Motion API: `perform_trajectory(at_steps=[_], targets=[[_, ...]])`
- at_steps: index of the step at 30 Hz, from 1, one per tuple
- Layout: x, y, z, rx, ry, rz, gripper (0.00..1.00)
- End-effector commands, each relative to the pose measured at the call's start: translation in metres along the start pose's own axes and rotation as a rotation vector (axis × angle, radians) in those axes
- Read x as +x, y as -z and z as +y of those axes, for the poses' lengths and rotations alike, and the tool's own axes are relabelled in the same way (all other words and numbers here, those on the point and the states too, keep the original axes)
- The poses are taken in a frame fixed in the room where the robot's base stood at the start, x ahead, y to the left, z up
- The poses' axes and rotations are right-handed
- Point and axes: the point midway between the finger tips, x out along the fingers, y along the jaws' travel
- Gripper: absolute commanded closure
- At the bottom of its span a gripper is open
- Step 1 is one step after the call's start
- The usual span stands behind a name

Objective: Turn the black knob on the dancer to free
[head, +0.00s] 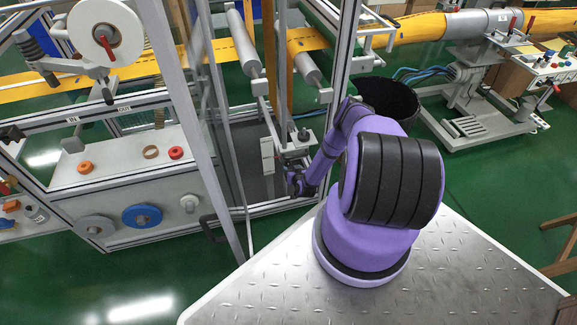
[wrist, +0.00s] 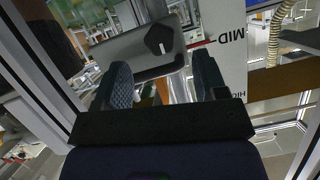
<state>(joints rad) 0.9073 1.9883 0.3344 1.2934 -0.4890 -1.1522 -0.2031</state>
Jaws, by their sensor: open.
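The black knob (wrist: 160,39) sits on a grey rounded plate (wrist: 126,52) in the wrist view. A short white mark shows on the knob. My gripper (wrist: 162,78) is open, its two dark ribbed fingers apart and nothing between them. The knob lies beyond the fingertips, in line with the gap, and looks clear of both. A white label panel (wrist: 225,50) at right shows "MID" and part of another word, upside down. A red pointer (wrist: 201,43) points at "MID". In the head view my gripper (head: 297,183) is beside the machine frame; I cannot clearly pick out the knob there.
A metal frame post (head: 342,60) stands close to my arm. A black bin (head: 388,98) stands behind my arm. Orange web (head: 235,45) runs over rollers above. A frame bar (wrist: 45,75) crosses the wrist view's left side.

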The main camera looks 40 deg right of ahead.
Motion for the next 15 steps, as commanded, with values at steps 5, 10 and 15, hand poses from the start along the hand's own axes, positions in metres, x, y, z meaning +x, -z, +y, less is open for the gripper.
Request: perform_trajectory(at_steps=[5, 10, 15], targets=[[0.029, 0.000, 0.000, -0.001, 0.000, 0.002, 0.34], [0.047, 0.000, -0.001, 0.000, 0.001, 0.000, 0.34], [0.056, 0.001, 0.000, 0.000, 0.000, 0.001, 0.34]])
